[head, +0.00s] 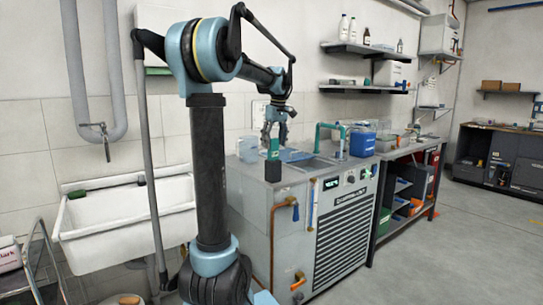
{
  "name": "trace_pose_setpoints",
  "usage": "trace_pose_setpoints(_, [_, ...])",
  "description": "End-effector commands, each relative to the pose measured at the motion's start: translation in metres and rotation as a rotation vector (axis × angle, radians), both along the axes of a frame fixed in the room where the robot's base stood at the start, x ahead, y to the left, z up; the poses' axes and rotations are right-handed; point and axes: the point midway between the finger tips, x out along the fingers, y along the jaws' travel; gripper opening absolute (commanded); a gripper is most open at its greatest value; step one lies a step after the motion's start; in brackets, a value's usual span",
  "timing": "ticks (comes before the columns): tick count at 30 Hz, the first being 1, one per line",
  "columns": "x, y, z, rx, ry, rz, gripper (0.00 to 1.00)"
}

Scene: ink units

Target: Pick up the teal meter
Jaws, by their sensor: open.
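The likely teal meter (273,160), a small upright block with a teal upper part and a dark lower part, stands near the front left of the grey unit's top (296,174). My gripper (274,137) is open and points down just above and behind it in the head view. The fingers are small in the picture, and I cannot tell whether they touch the block. No object shows held between them.
A teal pipe (318,135) and a blue container (362,144) stand to the right by the sink basin (312,163). Clear jars (248,150) are close on the left. Wall shelves (365,49) hang above. A white sink (125,222) is at left; floor at right is clear.

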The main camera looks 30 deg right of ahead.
Motion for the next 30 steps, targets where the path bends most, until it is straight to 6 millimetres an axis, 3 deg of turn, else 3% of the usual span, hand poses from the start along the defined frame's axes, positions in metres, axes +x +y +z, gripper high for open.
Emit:
trace_pose_setpoints(9, [0.009, 0.002, -0.038, 0.000, 0.000, 0.001, 0.62])
trace_pose_setpoints(18, [0.010, 0.003, -0.042, 0.000, 0.000, 0.001, 0.62])
trace_pose_setpoints(25, [0.010, 0.002, -0.042, 0.000, 0.000, 0.001, 0.12])
trace_pose_setpoints(30, [0.009, 0.003, -0.041, 0.000, 0.000, 0.001, 0.12])
